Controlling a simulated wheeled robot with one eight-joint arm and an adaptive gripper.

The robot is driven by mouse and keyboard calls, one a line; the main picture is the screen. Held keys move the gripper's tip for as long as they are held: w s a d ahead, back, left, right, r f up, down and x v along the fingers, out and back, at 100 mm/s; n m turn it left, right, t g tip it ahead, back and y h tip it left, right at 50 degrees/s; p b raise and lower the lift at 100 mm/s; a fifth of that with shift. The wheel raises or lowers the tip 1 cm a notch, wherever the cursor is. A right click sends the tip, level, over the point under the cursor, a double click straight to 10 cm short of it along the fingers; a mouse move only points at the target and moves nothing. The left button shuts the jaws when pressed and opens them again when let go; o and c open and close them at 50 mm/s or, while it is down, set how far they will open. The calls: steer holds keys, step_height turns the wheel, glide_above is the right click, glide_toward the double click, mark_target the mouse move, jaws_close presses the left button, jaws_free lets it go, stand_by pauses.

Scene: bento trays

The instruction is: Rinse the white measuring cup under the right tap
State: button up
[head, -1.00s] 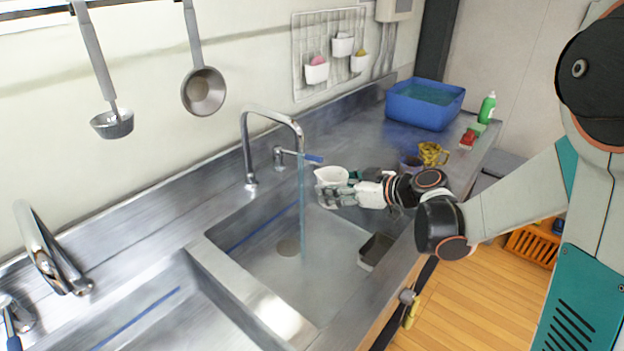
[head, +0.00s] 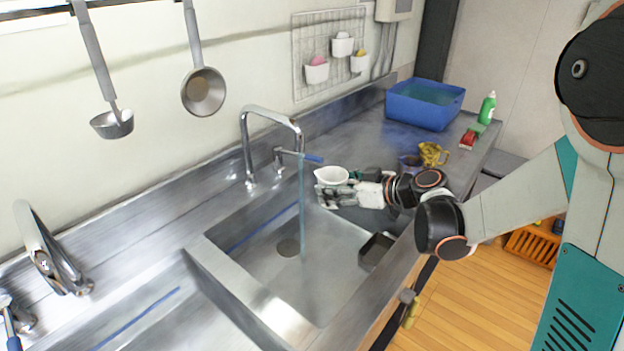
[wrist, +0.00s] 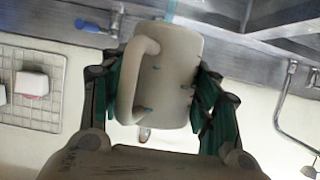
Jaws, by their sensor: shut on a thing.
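The white measuring cup (head: 331,175) is held by my gripper (head: 335,192) at the right back edge of the right sink basin. In the wrist view the cup (wrist: 168,75) sits between both green-padded fingers of my gripper (wrist: 165,100), its handle toward the left. The right tap (head: 272,113) is a tall curved spout, and a thin stream of water (head: 301,210) falls from it into the basin. The cup is to the right of the stream, apart from it in the head view. Its inside is hardly visible.
The right basin (head: 330,270) has a drain and a dark caddy (head: 377,251) at its right edge. A purple cup (head: 410,164), a yellow mug (head: 433,153) and a blue tub (head: 425,104) stand on the counter behind my gripper. The left tap (head: 50,250) stands at the far left.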

mark_target(345, 181)
steer(key=shift+s+d+r+p, duration=0.75)
steer(key=shift+s+d+r, duration=0.2)
steer(key=shift+r, duration=0.1)
steer(key=shift+s+d+r+p, duration=0.7)
steer(key=shift+s+d+r, duration=0.1)
steer(key=shift+s+r, duration=0.15)
steer(key=shift+w, duration=0.1)
